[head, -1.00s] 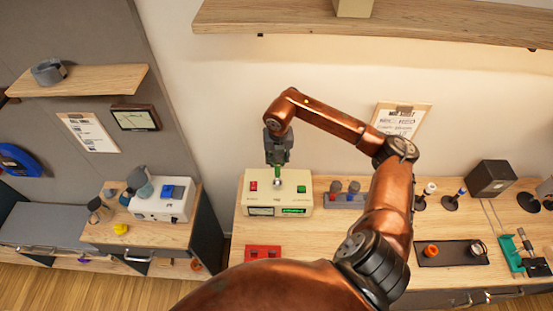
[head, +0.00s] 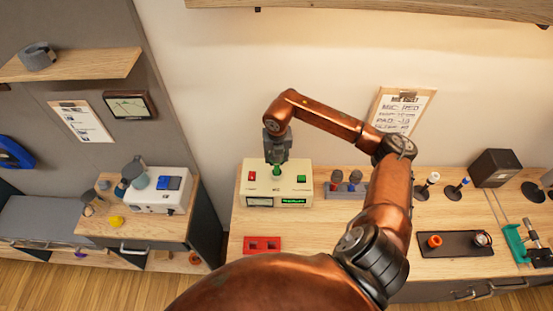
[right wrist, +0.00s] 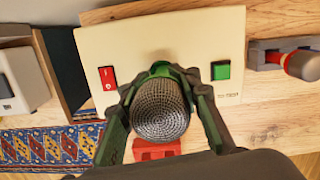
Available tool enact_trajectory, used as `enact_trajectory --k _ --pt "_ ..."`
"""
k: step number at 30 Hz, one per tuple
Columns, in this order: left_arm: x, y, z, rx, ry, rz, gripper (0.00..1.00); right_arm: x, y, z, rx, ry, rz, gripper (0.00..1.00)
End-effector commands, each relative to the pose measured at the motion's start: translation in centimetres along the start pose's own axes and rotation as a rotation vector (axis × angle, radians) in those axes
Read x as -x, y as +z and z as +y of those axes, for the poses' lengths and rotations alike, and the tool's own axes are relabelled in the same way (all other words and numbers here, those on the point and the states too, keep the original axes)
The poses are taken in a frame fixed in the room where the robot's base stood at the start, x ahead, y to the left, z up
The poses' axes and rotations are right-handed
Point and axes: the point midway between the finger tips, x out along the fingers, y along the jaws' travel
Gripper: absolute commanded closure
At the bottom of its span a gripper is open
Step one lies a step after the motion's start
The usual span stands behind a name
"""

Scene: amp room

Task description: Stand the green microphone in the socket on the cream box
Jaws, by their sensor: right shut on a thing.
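The cream box (head: 263,186) stands on the wooden bench, with a red switch, a green button and small displays. My right gripper (head: 277,160) points down over the middle of its top, shut on the green microphone (head: 277,169). In the right wrist view the microphone's grey mesh head (right wrist: 160,108) sits between the two fingers, its green collar behind it. The cream box (right wrist: 210,45) lies beyond. The socket is hidden in both current views, so I cannot tell whether the microphone's lower end is in it. My left gripper is not in view.
A red block (head: 262,245) lies in front of the box. A grey rack (head: 346,190) with microphones stands to its right. Farther right are a dark tray (head: 455,245) and a black speaker (head: 494,168). The bench between box and red block is clear.

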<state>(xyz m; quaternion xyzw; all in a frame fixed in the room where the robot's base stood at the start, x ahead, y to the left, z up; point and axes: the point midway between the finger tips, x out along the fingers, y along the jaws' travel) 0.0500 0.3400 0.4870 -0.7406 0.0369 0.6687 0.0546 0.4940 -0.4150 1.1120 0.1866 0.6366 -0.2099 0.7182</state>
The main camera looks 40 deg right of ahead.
Motion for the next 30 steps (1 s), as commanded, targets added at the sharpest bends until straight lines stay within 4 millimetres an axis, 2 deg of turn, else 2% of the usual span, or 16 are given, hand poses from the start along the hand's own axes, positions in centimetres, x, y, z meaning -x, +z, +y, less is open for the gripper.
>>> enact_trajectory --k 4,14,15,24,30 --pt "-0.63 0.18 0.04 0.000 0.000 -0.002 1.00 -0.72 -0.06 0.01 0.000 0.000 -0.001 1.00" --pt "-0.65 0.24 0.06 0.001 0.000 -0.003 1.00 -0.78 -0.06 0.02 0.000 0.001 -0.001 1.00" --pt "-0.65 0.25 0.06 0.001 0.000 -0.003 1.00 -0.78 -0.06 0.02 0.000 0.001 -0.001 0.70" --pt "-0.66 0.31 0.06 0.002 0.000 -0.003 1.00 -0.81 -0.08 0.02 0.000 0.001 -0.001 0.49" --pt "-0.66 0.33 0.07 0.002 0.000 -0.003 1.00 -0.83 -0.09 0.02 0.000 0.001 0.000 0.48"
